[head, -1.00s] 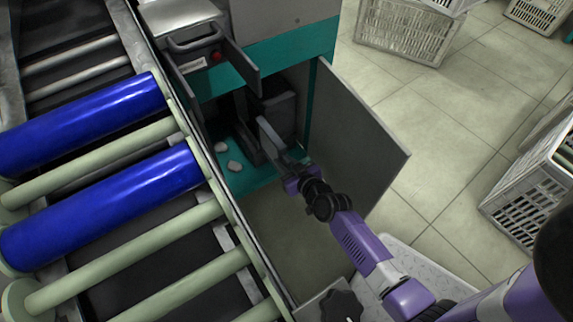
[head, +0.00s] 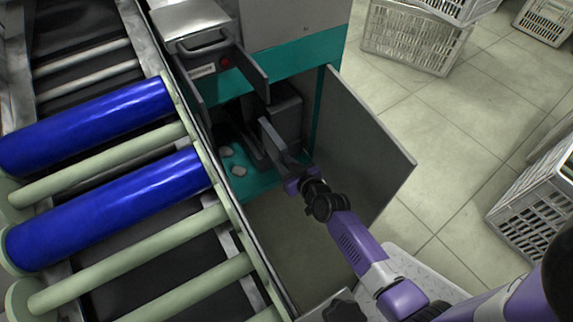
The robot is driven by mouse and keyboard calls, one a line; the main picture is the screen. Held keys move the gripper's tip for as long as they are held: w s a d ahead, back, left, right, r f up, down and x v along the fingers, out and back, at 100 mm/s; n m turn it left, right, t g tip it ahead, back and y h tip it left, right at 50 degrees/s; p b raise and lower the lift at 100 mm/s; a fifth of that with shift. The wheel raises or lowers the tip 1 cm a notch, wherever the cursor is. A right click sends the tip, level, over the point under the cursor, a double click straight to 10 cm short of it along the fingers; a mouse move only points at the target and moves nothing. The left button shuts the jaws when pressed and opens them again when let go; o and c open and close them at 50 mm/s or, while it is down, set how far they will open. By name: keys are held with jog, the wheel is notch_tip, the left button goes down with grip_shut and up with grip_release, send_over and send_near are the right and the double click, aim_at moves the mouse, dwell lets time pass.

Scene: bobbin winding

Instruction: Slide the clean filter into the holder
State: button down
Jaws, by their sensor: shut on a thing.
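My gripper (head: 281,160) is inside the open cabinet, shut on a thin grey slab (head: 268,133) that looks like the clean filter. The slab stands on edge and points away from me, up and to the left. Just left of it is a dark upright part (head: 252,148) on the teal cabinet floor, which may be the holder. My gripper hides part of this area. I cannot tell whether the slab touches the dark part or is in its slot.
The grey cabinet door (head: 362,150) stands open on the right. Above is a smaller open flap (head: 243,70). Two pale lumps (head: 238,169) lie on the cabinet floor. A conveyor with blue rollers (head: 110,210) runs along the left. White crates (head: 415,38) stand on the tiled floor.

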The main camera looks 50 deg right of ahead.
jog(key=shift+w+d+b, duration=0.1)
jog(key=shift+w+d, duration=0.2)
jog(key=shift+w, duration=0.5)
jog(key=shift+w+d+b, duration=0.15)
jog(key=shift+w+d, duration=0.15)
jog(key=shift+w, duration=0.5)
jog(key=shift+w+d+b, duration=0.1)
jog(key=shift+w+d, duration=0.2)
jog(key=shift+w, duration=0.5)
